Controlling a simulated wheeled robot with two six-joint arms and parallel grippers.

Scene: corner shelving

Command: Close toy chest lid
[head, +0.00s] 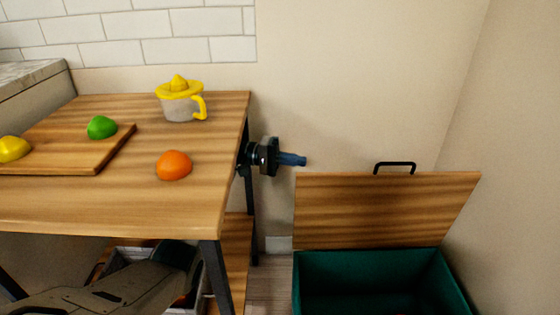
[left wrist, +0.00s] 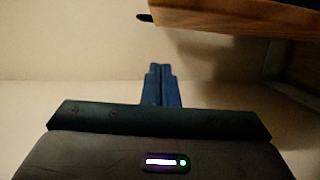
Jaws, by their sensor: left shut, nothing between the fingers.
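The toy chest (head: 310,285) is a green box at the lower right of the head view. Its wooden lid (head: 385,215) stands open, raised at the back, with a black handle (head: 394,165) on its top edge. My left gripper (head: 300,160) is shut and empty beside the lid's upper left corner, apart from it in the picture. Its blue fingers (left wrist: 161,88) are together in the left wrist view, and a wooden panel (left wrist: 230,18), apparently the lid, shows above right of them. My right gripper is not in view.
A wooden table (head: 110,212) fills the left, with a cutting board (head: 80,160), an orange (head: 174,165) and a yellow-topped juicer (head: 181,103). My left gripper projects past its right edge. Walls stand behind and right of the chest. Open air lies in front of the lid.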

